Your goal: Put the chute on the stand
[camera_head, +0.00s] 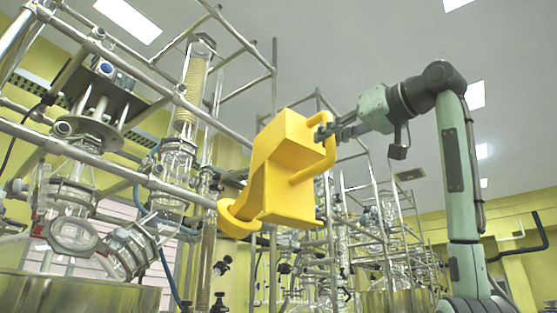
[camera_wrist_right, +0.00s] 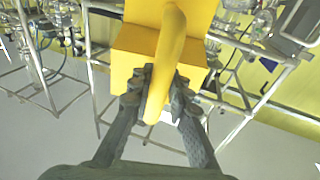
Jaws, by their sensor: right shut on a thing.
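The yellow chute (camera_head: 283,165) is held up in the air near the middle of the head view. It has a boxy body, a side handle and a round flanged spout at its lower left. My right gripper (camera_head: 322,132) is shut on the chute's handle. In the right wrist view the gripper (camera_wrist_right: 158,92) has its fingers on both sides of the yellow handle (camera_wrist_right: 168,50), with the chute body (camera_wrist_right: 128,60) behind it. I cannot tell which part of the metal framework is the stand. My left gripper is not in view.
A glass reactor (camera_head: 70,205) with metal pipes stands at the left, above a steel vessel (camera_head: 85,292). Metal tube framework (camera_head: 110,150) runs close behind the chute's left side. More glassware stands behind, at the lower right. The space above the chute looks open.

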